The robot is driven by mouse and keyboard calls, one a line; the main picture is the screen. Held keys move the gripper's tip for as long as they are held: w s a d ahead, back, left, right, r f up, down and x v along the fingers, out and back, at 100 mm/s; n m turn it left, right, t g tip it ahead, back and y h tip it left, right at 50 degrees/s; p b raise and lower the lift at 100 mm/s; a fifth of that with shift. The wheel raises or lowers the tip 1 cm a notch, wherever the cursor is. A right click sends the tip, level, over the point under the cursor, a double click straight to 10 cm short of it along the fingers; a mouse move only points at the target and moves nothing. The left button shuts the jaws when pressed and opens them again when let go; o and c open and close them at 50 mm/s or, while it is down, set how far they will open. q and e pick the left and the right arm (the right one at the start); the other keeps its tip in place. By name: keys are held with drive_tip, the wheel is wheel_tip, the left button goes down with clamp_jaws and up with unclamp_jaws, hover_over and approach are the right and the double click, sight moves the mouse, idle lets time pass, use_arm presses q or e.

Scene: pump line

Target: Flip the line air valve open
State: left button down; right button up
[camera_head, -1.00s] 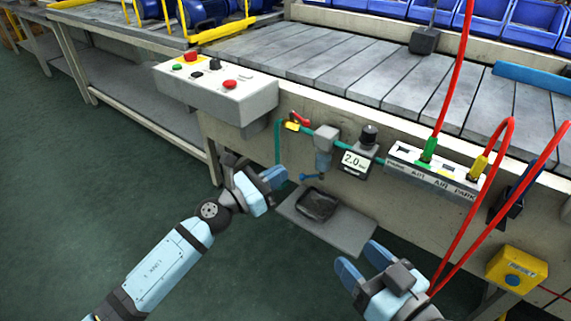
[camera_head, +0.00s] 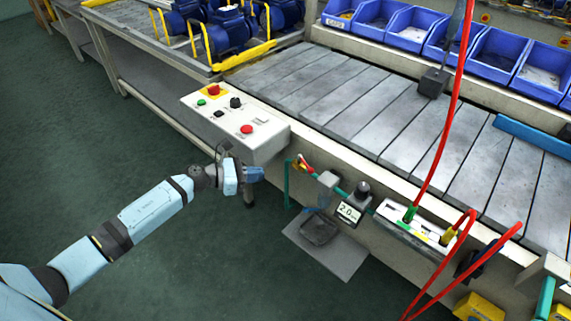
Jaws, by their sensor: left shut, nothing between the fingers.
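The line air valve, with its small red handle (camera_head: 306,166), sits at the left end of the teal air pipe (camera_head: 287,185) on the bench's front face. The handle slants down to the right; its exact setting is too small to tell. My left gripper (camera_head: 256,174) is shut and empty, its blue fingers pointing right. In the picture it is left of the valve, just below the control box, with a gap between fingertips and handle. My right gripper is out of view.
The white control box (camera_head: 270,143) with red, green and black buttons juts out above my left gripper. Right of the valve are a filter unit (camera_head: 326,187), a gauge reading 2.0 (camera_head: 348,212) and a manifold (camera_head: 395,222) with red hoses. A grey tray (camera_head: 350,262) sticks out below.

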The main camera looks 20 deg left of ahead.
use_arm(q)
hover_over(300, 172)
drive_tip(key=s+d, duration=0.1)
drive_tip(key=s, duration=0.3)
drive_tip(key=shift+s+d+f, duration=0.1)
drive_tip(key=shift+f, duration=0.55)
drive_tip(key=shift+s+d+f, duration=0.1)
drive_tip(key=shift+f, duration=0.5)
